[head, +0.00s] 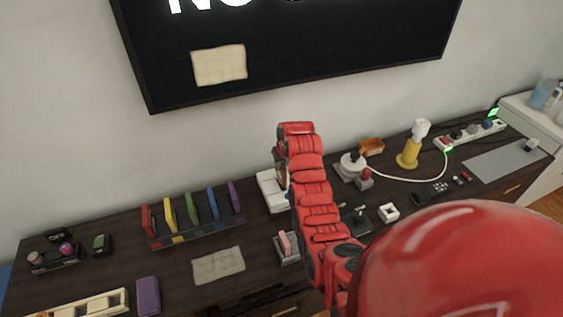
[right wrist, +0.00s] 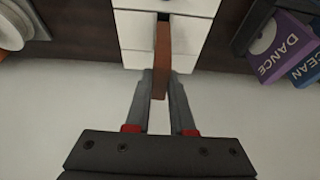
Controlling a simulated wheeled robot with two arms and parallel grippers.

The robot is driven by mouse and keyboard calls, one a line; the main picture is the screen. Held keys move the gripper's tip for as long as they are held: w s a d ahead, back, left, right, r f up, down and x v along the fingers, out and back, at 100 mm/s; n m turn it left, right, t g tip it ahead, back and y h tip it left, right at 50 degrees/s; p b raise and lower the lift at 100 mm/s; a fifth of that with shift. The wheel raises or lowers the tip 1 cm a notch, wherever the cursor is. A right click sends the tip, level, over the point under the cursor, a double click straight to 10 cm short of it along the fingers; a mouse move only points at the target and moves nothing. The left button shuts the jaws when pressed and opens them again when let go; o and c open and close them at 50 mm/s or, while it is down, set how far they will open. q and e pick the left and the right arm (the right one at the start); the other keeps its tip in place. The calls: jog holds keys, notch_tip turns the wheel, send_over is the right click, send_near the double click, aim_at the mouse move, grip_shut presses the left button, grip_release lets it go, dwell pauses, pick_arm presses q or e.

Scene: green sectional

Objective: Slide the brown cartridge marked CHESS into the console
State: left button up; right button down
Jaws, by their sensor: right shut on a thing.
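The white console (head: 273,194) stands on the dark sideboard, partly behind my right arm in the head view. It also shows at the top of the right wrist view (right wrist: 135,32), with a dark slot in its middle. My right gripper (right wrist: 160,77) is shut on the brown cartridge (right wrist: 162,50), which sits edge-on between the fingers. The cartridge's far end lines up with the slot; I cannot tell how far inside it is. Its CHESS marking is not visible. In the head view my arm mostly hides the right gripper. My left gripper is not in view.
A rack (head: 195,235) with several coloured cartridges stands left of the console. A purple DANCE cartridge (right wrist: 280,48) is close to the console in the wrist view. A white round-based device (head: 352,165) and a yellow lamp (head: 408,155) stand to the right. The wall screen is behind.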

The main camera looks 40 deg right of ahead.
aim_at(282, 175)
jog(key=shift+f, duration=0.3)
jog(key=shift+b, duration=0.75)
dwell(1.4)
jog(key=shift+f+b, duration=1.2)
jog(key=shift+f, duration=1.35)
jog(key=c, duration=0.7)
grip_release()
jog(key=shift+r, duration=0.1)
jog(key=shift+r, duration=0.1)
